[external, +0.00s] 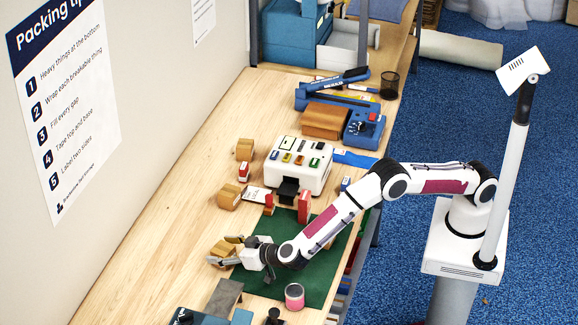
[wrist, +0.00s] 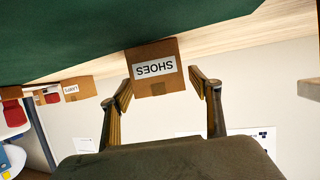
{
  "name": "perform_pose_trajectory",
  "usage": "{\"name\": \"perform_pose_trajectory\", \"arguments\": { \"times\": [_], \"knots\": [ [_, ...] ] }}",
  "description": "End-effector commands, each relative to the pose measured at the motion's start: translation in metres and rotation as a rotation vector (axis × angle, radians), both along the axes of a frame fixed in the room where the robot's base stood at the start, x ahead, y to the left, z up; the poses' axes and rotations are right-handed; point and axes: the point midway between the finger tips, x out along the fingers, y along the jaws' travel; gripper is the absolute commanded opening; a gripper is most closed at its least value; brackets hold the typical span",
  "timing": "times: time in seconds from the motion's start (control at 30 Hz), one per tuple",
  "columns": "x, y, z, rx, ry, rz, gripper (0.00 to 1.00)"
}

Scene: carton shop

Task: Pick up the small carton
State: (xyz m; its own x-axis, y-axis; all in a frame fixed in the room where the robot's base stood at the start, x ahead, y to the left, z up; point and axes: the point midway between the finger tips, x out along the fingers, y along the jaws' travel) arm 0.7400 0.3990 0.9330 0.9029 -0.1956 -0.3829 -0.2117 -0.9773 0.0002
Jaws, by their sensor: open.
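A small brown carton (external: 222,248) lies on the wooden bench at the left edge of the green mat. In the wrist view this carton (wrist: 152,52) carries a white label reading SHOES, seen upside down. My gripper (external: 226,250) is open at the carton, its fingers pointing left. In the wrist view my gripper (wrist: 162,82) has a finger on either side, with the carton's near edge between the fingertips and a wider gap on the right. I see no clear contact. In the external view the fingers partly hide the carton.
Two more brown cartons, one nearer (external: 228,197) and one farther (external: 244,149), stand up the bench. A white machine (external: 300,160) with coloured buttons stands behind the green mat (external: 318,270). A pink tin (external: 294,297) and a grey block (external: 224,297) are near my wrist.

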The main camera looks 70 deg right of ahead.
Motion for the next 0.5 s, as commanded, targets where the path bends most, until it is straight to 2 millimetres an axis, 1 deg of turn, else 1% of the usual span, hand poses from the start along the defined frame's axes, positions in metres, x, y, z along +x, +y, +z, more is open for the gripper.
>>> {"name": "perform_pose_trajectory", "arguments": {
  "times": [0.37,0.4,0.47,0.5],
  "knots": [
    [-0.0002,0.0001,0.0002,0.0,0.0,0.0,0.62],
    [-0.0002,0.0001,0.0003,0.0,0.0,0.0,0.6],
    [-0.0003,0.0002,0.0002,0.0,0.0,0.0,0.44],
    [-0.0003,0.0002,0.0003,0.0,0.0,0.0,0.34]
  ]
}}
